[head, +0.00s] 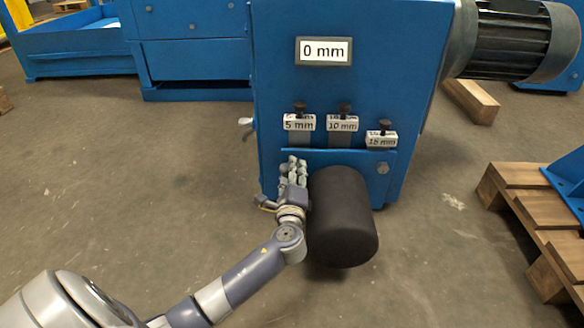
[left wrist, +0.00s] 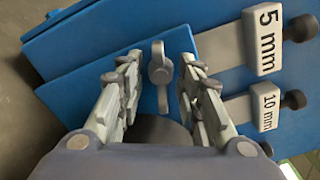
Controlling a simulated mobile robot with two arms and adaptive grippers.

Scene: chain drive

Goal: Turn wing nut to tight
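The grey wing nut (left wrist: 160,74) sits on the blue plate in the left wrist view, its wings lying roughly along the picture's vertical. My left gripper (left wrist: 162,66) is open, with one finger on each side of the wing nut. A gap shows on the left side; on the right the fingertip is close and I cannot tell whether it touches. In the head view my left gripper (head: 293,164) is at the lower left of the blue machine box, in front of the plate (head: 345,160), and hides the wing nut. My right gripper is not in view.
A black cylinder (head: 342,220) stands out just right of my left gripper. Above are labelled slots with dark knobs: 5 mm (head: 299,123), 10 mm (head: 342,123) and another (head: 381,139). A "0 mm" sign (head: 324,51) is higher. A wooden pallet (head: 530,205) lies right.

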